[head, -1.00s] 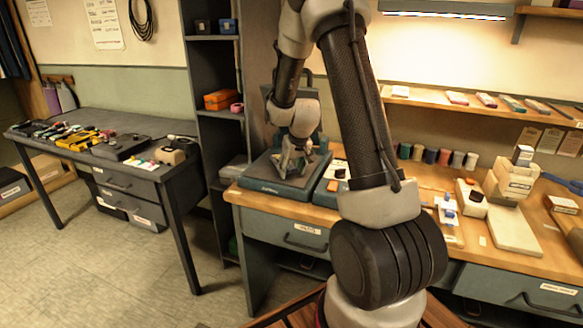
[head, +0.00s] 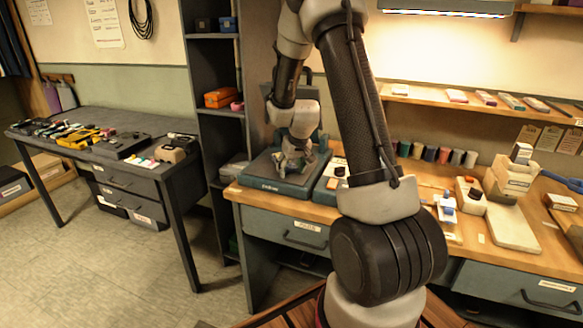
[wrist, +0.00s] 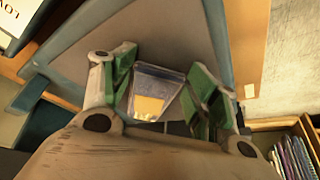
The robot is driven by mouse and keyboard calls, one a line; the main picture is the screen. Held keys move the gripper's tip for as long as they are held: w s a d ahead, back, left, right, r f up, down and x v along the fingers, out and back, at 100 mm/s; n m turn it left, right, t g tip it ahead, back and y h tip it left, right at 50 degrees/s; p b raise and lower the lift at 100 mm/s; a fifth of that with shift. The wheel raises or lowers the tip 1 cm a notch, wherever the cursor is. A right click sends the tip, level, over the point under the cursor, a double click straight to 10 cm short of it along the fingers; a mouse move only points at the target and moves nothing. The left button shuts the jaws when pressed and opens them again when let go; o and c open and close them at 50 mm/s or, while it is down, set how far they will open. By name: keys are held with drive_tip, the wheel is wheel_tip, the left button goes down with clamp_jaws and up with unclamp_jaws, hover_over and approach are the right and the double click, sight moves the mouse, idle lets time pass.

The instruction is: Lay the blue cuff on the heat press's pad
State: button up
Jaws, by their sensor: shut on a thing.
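The heat press (head: 268,182) is a teal machine at the left end of the wooden bench. Its grey pad (wrist: 185,28) fills the upper middle of the wrist view. My gripper (head: 293,165) is low over the press. In the wrist view, my gripper (wrist: 163,88) has its green fingers on both sides of the blue cuff (wrist: 160,77), a small blue-grey piece with a yellow-orange patch, and is shut on it. The cuff is not clear in the head view, and I cannot tell whether it touches the pad.
A shelf unit (head: 218,120) stands left of the press. The press's upright back part (head: 305,82) is behind my wrist. A dark side table (head: 120,122) holds several tools.

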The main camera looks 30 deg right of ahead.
drive_tip(key=o, duration=1.4)
drive_tip(key=shift+s+f, duration=0.2)
drive_tip(key=shift+f, duration=0.45)
drive_tip(key=shift+r, duration=0.1)
drive_tip(key=shift+w+r, duration=0.1)
drive_tip(key=shift+r, duration=0.05)
drive_tip(key=shift+r, duration=0.35)
drive_tip(key=d+v, duration=0.1)
drive_tip(key=v, duration=1)
drive_tip(key=s+a+f+g, duration=0.2)
drive_tip(key=s+g, duration=0.1)
drive_tip(key=s, duration=0.4)
drive_tip(key=s+a+r+t, duration=0.1)
drive_tip(key=s+a+r, duration=0.1)
drive_tip(key=s+r, duration=0.3)
drive_tip(key=s+a+r+n+t, duration=0.1)
drive_tip(key=s+a+r, duration=0.2)
drive_tip(key=s, duration=0.6)
drive_tip(key=s+a+r, duration=0.2)
drive_tip(key=s+r, duration=0.5)
drive_tip(key=r, duration=0.1)
drive_tip(key=shift+s+a+t+y, duration=0.25)
drive_tip(key=shift+s+t+y, duration=0.05)
drive_tip(key=shift+s+t, duration=0.1)
